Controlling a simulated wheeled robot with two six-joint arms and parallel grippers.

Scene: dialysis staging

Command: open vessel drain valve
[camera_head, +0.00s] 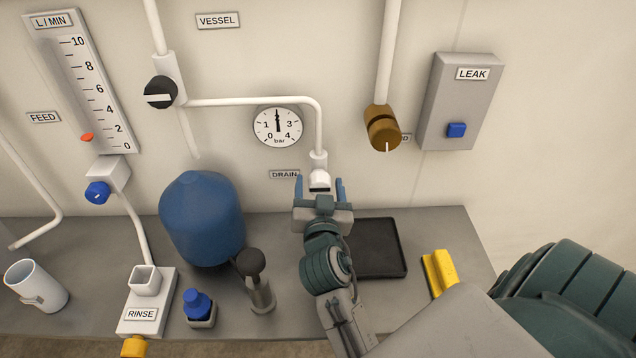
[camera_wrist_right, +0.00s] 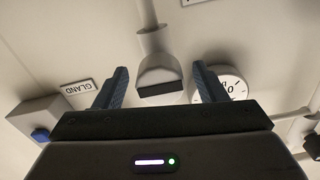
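The blue vessel (camera_head: 202,222) stands on the grey bench. A grey post with a dark round knob (camera_head: 250,263) stands just right of its base. The DRAIN label (camera_head: 285,174) is on the wall, beside a white pipe end with a pale block fitting (camera_head: 319,179). My right gripper (camera_head: 320,187) is open, its blue fingers on either side of this fitting. The right wrist view shows the fitting (camera_wrist_right: 160,78) between the spread fingertips (camera_wrist_right: 158,84), with gaps on both sides. The VESSEL label (camera_head: 218,20) is near a black wall knob (camera_head: 160,92). My left gripper is not in view.
A pressure gauge (camera_head: 278,127) is left of the pipe. A brown cylindrical fitting (camera_head: 382,128) and a LEAK box (camera_head: 458,105) are to the right. A black tray (camera_head: 376,248), a yellow block (camera_head: 439,272), a white mug (camera_head: 37,284) and a RINSE block (camera_head: 148,299) occupy the bench.

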